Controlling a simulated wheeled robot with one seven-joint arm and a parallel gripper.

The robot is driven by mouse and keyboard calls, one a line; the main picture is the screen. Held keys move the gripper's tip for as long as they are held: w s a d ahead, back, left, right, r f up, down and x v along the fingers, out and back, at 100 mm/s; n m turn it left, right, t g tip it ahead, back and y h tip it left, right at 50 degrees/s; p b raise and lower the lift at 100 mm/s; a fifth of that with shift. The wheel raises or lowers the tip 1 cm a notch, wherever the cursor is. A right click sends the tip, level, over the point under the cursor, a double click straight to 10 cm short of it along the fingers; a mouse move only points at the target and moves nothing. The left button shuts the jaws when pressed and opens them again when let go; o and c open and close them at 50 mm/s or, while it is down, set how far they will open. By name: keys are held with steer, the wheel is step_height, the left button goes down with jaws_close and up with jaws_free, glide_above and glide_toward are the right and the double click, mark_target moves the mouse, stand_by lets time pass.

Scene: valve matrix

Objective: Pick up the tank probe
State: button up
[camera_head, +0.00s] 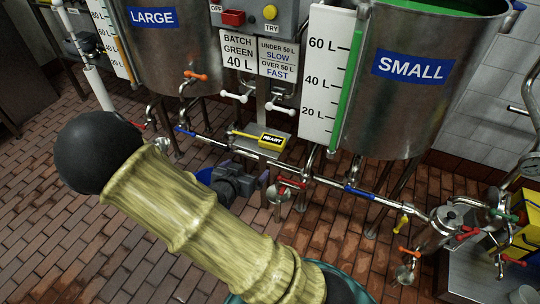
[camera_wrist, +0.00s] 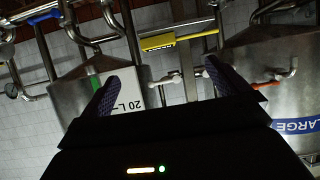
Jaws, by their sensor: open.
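The tank probe (camera_head: 270,140) has a yellow box body with a dark label reading READY and a thin yellow rod toward the left. It lies on a small grey metal shelf (camera_head: 240,143) between the two tanks. In the wrist view, which is upside down, the probe (camera_wrist: 158,42) shows with its rod to the right. My gripper (camera_wrist: 161,72) is open and empty, its two dark fingers spread apart, with the probe beyond the gap between them and not touched.
The LARGE tank (camera_head: 180,60) and SMALL tank (camera_head: 400,110) flank the shelf. White valve handles (camera_head: 234,97) stand above the shelf, and a pipe with blue and red valves runs below it. A control box (camera_head: 255,18) hangs above.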

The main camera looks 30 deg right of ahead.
steer(key=shift+d+f+t+h, duration=0.2)
steer(key=shift+f+t+h, duration=0.1)
steer(key=shift+h, duration=0.2)
steer(key=shift+w, duration=0.1)
steer(key=b, duration=0.4)
glide_toward(270, 148)
steer(key=shift+w+d+f, duration=0.15)
steer(key=shift+w+d, duration=0.55)
steer(key=shift+w, duration=0.3)
steer(key=x, duration=0.2)
steer(key=b+x, duration=0.1)
steer(key=x, duration=0.1)
steer(key=shift+s+d+f, duration=0.15)
steer(key=shift+d+f, duration=0.1)
steer(key=shift+f, duration=0.05)
steer(key=shift+w+d+f, duration=0.1)
steer(key=shift+w+d, duration=0.2)
steer(key=shift+d, duration=0.05)
steer(key=shift+c, duration=0.2)
